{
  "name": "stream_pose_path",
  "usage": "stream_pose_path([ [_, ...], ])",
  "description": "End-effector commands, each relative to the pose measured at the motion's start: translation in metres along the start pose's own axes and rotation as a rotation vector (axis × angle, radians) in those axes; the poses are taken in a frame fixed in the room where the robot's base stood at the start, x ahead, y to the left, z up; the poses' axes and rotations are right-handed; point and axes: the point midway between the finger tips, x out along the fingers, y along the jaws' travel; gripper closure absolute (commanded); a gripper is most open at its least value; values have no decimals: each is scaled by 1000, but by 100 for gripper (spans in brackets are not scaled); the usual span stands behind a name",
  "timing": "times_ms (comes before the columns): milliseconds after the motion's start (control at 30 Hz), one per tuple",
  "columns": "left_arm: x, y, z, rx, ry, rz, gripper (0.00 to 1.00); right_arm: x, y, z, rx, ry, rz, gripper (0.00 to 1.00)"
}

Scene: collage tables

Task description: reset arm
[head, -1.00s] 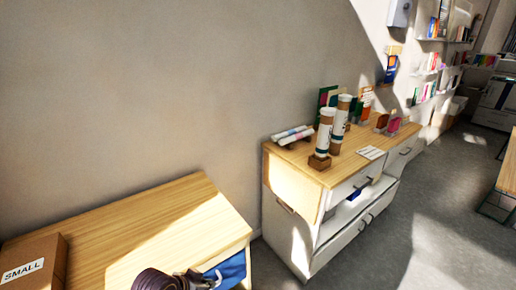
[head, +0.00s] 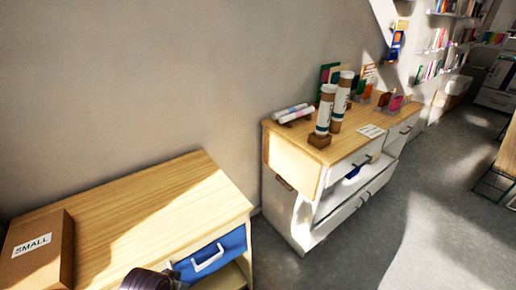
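At the bottom edge of the head view is a dark, purplish, rounded part (head: 148,279), which looks like the end of my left arm. It is in front of the near wooden cabinet (head: 150,205), by its blue drawer (head: 228,247). It is cut off by the frame, and no fingertips can be made out. Whether it touches the drawer cannot be told. My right gripper is not in view.
A brown box labelled SMALL (head: 55,262) stands on the near cabinet's left end. A second cabinet (head: 290,160) to the right holds upright tubes (head: 325,112), lying rolls (head: 293,114) and small holders. Grey floor (head: 430,215) is open at the right.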

Motion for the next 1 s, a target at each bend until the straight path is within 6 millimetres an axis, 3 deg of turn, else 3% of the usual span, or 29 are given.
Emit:
stream_pose_path([
  [433,54,1,5,5,-17,1,100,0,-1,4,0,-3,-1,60],
  [733,127,2,23,11,-41,1,100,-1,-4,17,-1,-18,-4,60],
  [1000,191,2,49,17,-62,0,100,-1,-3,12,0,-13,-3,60],
])
